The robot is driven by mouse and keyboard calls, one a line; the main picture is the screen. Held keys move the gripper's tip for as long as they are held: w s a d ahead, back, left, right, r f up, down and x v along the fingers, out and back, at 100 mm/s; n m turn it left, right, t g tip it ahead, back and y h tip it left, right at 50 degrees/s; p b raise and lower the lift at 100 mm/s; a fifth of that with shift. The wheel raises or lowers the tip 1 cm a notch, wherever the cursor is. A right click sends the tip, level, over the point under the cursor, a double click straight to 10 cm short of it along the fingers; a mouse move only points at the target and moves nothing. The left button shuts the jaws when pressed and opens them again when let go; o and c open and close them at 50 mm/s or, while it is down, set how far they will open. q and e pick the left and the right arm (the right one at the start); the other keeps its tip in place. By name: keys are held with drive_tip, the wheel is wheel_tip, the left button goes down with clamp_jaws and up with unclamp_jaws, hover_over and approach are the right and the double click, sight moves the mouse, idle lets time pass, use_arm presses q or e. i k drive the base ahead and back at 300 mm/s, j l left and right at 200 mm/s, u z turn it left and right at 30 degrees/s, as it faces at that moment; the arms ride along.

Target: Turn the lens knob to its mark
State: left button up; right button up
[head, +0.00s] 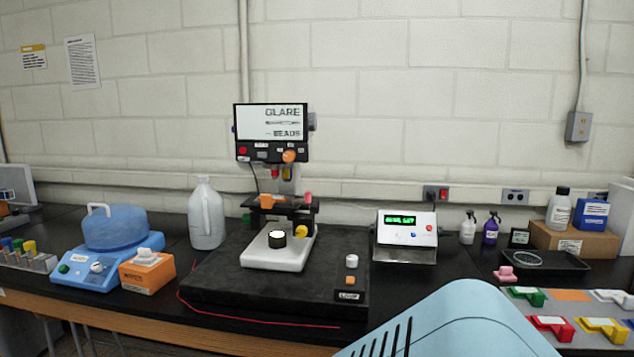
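An inspection instrument with a screen (271,121) stands on a black mat (215,284) in the middle of the bench. Its screen reads "GLARE" and "BEADS". An orange round knob (289,156) is on the panel under the screen, and a grey knob (312,122) is on the right side of the head. Orange (267,202) and pink (308,197) parts sit at the stage below. I cannot tell which of these is the lens knob, and no mark is legible. Neither of my grippers is in view.
A white jug (206,215), an orange box (147,272) and a blue-lidded device (115,230) stand left. A display box (405,232) and spray bottles (490,230) stand right. A red cord (260,322) lies along the front. Coloured holders (550,328) fill the right front.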

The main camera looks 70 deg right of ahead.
sight(289, 156)
drive_tip(key=z, duration=2.05)
